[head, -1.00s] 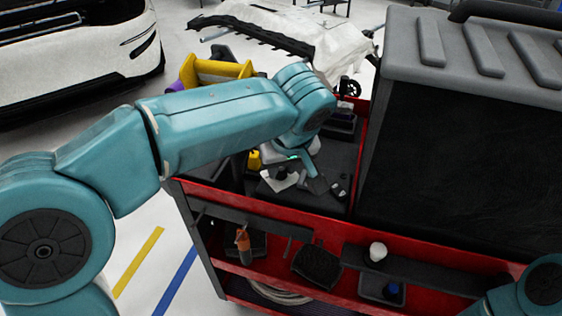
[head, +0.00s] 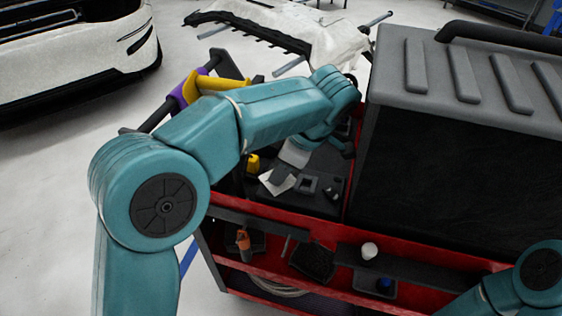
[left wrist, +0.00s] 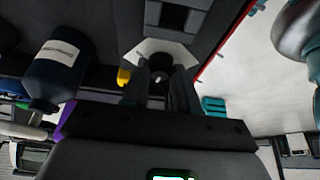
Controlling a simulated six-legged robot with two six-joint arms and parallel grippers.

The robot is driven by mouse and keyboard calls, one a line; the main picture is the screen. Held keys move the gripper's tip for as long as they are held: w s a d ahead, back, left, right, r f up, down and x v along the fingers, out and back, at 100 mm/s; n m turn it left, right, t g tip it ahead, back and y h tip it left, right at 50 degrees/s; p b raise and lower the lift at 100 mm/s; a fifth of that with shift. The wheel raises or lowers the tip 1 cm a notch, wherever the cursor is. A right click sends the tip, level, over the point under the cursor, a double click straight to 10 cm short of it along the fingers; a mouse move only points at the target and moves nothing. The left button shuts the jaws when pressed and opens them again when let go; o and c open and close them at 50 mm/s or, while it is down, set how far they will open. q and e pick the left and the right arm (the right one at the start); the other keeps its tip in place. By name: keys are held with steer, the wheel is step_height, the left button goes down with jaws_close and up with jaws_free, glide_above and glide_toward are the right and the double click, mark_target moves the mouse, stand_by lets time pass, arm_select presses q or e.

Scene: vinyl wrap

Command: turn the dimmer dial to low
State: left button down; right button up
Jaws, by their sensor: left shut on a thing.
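The dimmer dial (left wrist: 160,62) is a small dark round knob on a white plate, seen at the upper middle of the left wrist view. In the head view the white plate (head: 277,184) lies on the dark cart top, and the knob is mostly hidden by my gripper. My left gripper (left wrist: 160,80) has its two dark fingers on either side of the knob and is shut on it. In the head view my left gripper (head: 282,172) reaches down to the plate, partly hidden by my arm. My right gripper is out of view; only part of that arm shows at lower right.
A red tool cart (head: 262,208) carries the dial. A large black case (head: 450,150) stands right of it. Small square dark items (head: 309,184) lie close to the plate. A dark bottle (left wrist: 58,70) and a yellow item (left wrist: 123,76) are near the gripper. A lower shelf holds trays.

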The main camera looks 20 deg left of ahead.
arm_select(q)
steer(key=n+p, duration=0.1)
steer(key=n, duration=0.1)
steer(key=n+g+p, duration=0.1)
steer(key=n, duration=0.1)
steer(key=shift+w+r+g, duration=0.1)
steer(key=shift+g, duration=0.2)
steer(key=shift+n+g+h+p, duration=0.3)
steer(key=shift+n+p, duration=0.4)
steer(key=shift+n, duration=0.3)
steer(key=c, duration=0.9)
jaws_free()
